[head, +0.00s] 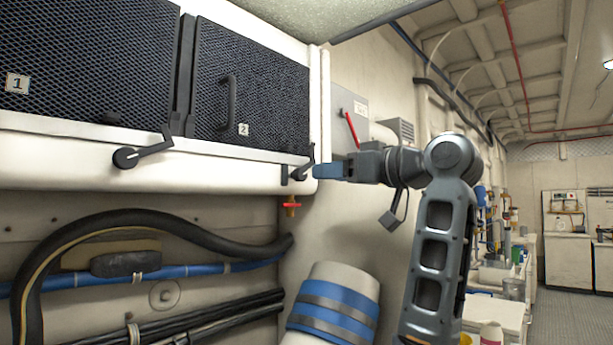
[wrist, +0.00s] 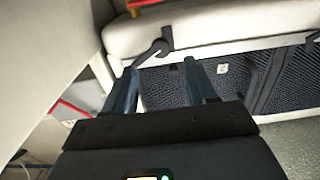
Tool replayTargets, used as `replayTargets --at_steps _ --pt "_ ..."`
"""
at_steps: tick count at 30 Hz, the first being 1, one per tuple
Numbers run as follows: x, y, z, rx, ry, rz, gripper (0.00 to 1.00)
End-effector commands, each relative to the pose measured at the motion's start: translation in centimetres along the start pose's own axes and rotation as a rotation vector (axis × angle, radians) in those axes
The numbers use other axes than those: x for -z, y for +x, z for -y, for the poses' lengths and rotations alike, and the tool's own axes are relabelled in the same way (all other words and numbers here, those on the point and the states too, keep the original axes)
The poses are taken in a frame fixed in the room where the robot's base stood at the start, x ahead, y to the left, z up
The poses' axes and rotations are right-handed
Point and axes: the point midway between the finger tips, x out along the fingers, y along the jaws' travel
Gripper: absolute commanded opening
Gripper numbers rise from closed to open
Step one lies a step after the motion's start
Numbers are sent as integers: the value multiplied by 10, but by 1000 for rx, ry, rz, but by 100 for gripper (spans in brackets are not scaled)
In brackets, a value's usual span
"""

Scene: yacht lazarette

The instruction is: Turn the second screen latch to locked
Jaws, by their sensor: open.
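The second screen (head: 250,90), a dark mesh panel with a "2" label, is at the upper centre of the head view. Its dark latch (head: 299,174) sits on the white rail below the screen's lower right corner. The latch also shows in the wrist view (wrist: 156,48), which looks upside down; its lever slants toward the left fingertip. My gripper (head: 322,171) is just right of the latch. In the wrist view my gripper (wrist: 160,68) is open and empty, with the latch ahead of and between the fingertips. Contact cannot be told.
The first screen (head: 75,60) has its own latch (head: 126,158) to the left. A red valve handle (head: 291,206) is below the second latch. A grey box (head: 348,108) with a red lever (head: 351,130) is on the side wall. Hoses (head: 120,218) run below the rail.

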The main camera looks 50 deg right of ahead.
Motion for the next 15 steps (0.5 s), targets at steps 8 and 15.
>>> replayTargets --at_steps 8,15 --pt "1 44 2 3 2 3 57" --pt "0 66 1 1 2 2 57"
